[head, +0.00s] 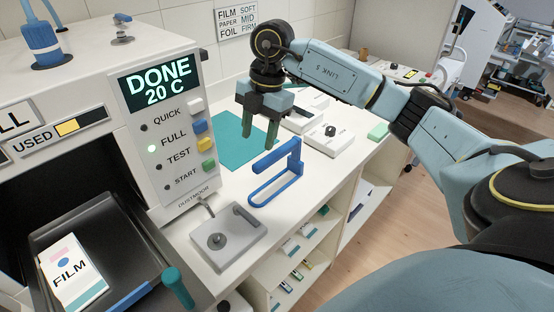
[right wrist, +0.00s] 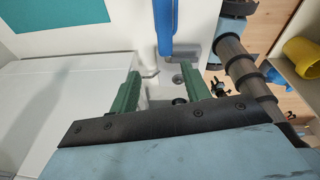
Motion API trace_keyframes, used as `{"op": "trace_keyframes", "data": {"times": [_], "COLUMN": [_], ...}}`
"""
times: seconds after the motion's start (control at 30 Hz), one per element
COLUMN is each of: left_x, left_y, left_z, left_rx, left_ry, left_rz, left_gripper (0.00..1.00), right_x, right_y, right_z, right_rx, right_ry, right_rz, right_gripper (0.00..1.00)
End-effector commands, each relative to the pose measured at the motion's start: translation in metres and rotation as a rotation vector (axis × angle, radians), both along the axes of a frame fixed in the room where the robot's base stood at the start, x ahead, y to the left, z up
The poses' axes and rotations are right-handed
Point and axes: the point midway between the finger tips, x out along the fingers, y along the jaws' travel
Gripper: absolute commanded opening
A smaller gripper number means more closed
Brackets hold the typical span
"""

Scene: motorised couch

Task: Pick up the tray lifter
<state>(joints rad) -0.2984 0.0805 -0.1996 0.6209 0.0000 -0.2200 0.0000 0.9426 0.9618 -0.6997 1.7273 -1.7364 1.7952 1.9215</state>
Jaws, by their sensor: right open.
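The blue tray lifter (head: 277,172), a flat loop with an upright handle, stands on the white counter in the head view. My right gripper (head: 259,137) hangs above the counter, just behind and left of the lifter's handle, with its green fingers apart and nothing between them. In the right wrist view, the blue lifter (right wrist: 179,40) lies beyond the open fingers (right wrist: 161,80), toward the right one. I see no contact with it. A dark tray (head: 118,232) holding a FILM pack (head: 75,275) sits in the machine's opening. My left gripper is not in view.
The machine's panel (head: 160,84) reads DONE 20 C. A grey device with a lever (head: 222,238) sits in front of the lifter. A teal mat (head: 232,140) and small boxes (head: 330,139) lie behind. Open shelves (head: 290,262) are below the counter edge.

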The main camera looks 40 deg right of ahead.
Motion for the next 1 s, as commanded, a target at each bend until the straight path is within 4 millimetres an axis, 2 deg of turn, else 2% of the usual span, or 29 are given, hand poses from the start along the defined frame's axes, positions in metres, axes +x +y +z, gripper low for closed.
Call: {"op": "trace_keyframes", "data": {"times": [0.03,0.1,0.23,0.6,0.87,1.0], "left_x": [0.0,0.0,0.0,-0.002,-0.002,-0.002], "left_y": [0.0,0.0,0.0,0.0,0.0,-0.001], "left_z": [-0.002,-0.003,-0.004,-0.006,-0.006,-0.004], "left_rx": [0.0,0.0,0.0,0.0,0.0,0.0], "left_ry": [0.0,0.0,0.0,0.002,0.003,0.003], "left_rz": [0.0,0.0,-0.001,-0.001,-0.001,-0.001], "left_gripper": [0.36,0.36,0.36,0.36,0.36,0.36], "right_x": [-0.002,-0.006,-0.01,-0.01,-0.009,-0.007], "right_y": [-0.019,-0.036,-0.051,-0.051,-0.049,-0.046], "right_z": [0.006,0.012,0.011,-0.054,-0.074,-0.095], "right_rx": [-0.069,-0.134,-0.189,-0.19,-0.189,-0.187], "right_ry": [0.017,0.038,0.058,0.062,0.061,0.062], "right_rz": [-0.054,-0.111,-0.162,-0.161,-0.159,-0.16], "right_gripper": [0.47,0.47,0.47,0.47,0.47,0.47]}}
